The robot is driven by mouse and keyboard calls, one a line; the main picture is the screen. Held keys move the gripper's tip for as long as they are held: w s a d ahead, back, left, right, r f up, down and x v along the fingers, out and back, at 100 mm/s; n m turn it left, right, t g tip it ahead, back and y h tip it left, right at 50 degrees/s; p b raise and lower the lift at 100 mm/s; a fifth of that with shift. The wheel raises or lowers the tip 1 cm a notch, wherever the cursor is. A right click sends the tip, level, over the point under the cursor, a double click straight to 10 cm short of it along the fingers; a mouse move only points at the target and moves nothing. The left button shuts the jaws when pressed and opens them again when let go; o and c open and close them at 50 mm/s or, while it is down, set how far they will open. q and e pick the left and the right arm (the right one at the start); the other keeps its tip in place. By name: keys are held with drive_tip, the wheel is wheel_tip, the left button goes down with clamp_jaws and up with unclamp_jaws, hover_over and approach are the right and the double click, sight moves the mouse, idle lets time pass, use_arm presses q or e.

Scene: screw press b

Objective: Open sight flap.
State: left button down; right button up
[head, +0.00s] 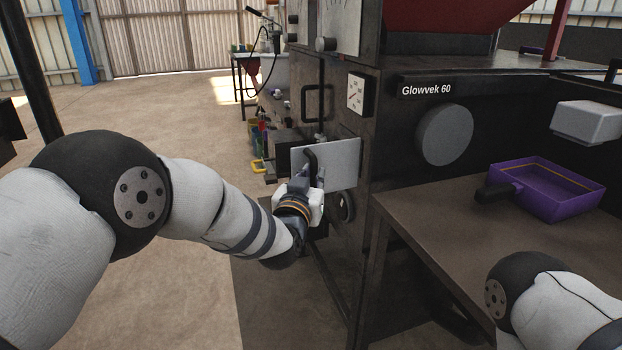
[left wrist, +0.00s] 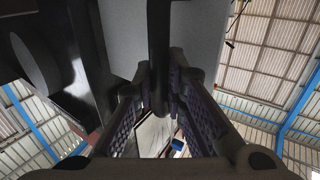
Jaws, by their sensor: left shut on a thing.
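The sight flap (head: 342,158) is a light grey plate at the front of the dark press, left of its near corner. It appears to stand out at an angle from the press face. Its dark bar handle (head: 311,160) is on the side facing me. My left gripper (head: 313,183) is shut on the handle. In the left wrist view the handle (left wrist: 158,45) runs between the fingers of the gripper (left wrist: 158,95), with the grey flap (left wrist: 120,40) behind. What lies behind the flap is hidden. My right forearm shows at lower right in the head view, its gripper out of frame.
The press body (head: 405,140) carries a round cover and a dial (head: 357,93). A round knob (head: 347,207) sits just below the flap. A table (head: 420,215) with a purple tray (head: 553,207) stands at right. The floor (head: 130,115) at left is clear.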

use_arm(q)
drive_tip(key=shift+s+d+r, duration=0.15)
drive_tip(key=shift+d+r, duration=0.1)
drive_tip(key=shift+d, duration=0.1)
use_arm(e)
drive_tip(key=shift+s+d, duration=0.25)
drive_tip(key=shift+s, duration=0.1)
use_arm(q)
drive_tip(key=c, duration=1.9)
unclamp_jaws()
drive_tip(key=shift+c, duration=0.2)
drive_tip(key=o, duration=0.3)
drive_tip(key=shift+d+f, duration=0.1)
drive_tip(key=shift+d, duration=0.05)
drive_tip(key=shift+o, duration=0.2)
use_arm(e)
drive_tip(key=shift+w+d+f, duration=0.1)
